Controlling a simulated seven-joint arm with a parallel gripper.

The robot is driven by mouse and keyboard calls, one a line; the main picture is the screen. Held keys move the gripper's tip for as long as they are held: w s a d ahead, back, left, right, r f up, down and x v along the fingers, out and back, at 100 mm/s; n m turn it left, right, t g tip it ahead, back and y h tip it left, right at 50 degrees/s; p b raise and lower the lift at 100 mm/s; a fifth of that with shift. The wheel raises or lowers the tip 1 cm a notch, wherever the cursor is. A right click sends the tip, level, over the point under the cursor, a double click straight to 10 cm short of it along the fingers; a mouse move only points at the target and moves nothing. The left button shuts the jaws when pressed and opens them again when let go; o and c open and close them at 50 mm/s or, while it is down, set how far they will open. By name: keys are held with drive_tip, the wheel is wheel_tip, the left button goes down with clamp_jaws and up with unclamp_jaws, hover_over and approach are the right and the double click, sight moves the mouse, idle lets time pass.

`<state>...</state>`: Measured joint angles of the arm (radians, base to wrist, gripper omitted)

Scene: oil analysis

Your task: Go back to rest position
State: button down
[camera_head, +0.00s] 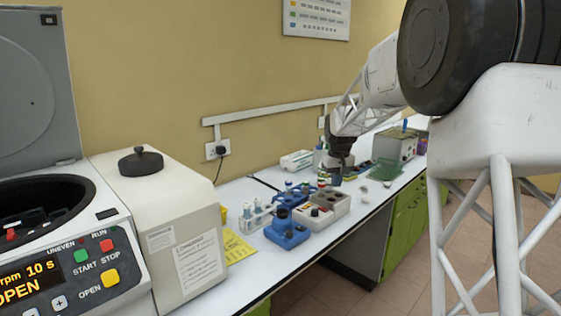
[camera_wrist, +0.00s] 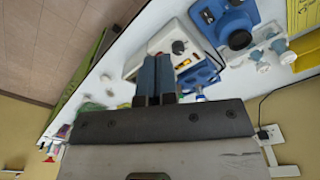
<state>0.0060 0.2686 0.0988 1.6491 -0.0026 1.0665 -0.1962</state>
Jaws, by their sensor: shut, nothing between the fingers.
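My gripper (camera_head: 336,176) hangs from my arm above the back half of the bench in the head view, over the racks and small devices. In the wrist view its two dark blue fingers (camera_wrist: 155,95) lie side by side, shut, with nothing between them. The same white device (camera_head: 322,208) shows in the head view, close under and in front of the gripper.
A centrifuge with raised lid (camera_head: 30,95) and a beige box (camera_head: 160,215) fill the left. A blue device (camera_head: 287,231), a tube rack (camera_head: 254,215) and a yellow sheet (camera_head: 236,247) stand on the white bench (camera_head: 262,272).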

drive_tip(key=s+r+m+t, duration=0.1)
drive_tip(key=s+r, duration=0.2)
drive_tip(key=s, duration=1.1)
drive_tip(key=s+r, duration=0.4)
drive_tip(key=s, duration=1)
drive_tip(key=s+f, duration=0.4)
drive_tip(key=s, duration=0.9)
drive_tip(key=s+f+m+t, duration=0.1)
drive_tip(key=s+f, duration=0.2)
drive_tip(key=s, duration=1.1)
drive_tip(key=shift+s+f, duration=0.3)
drive_tip(key=shift+f, duration=0.05)
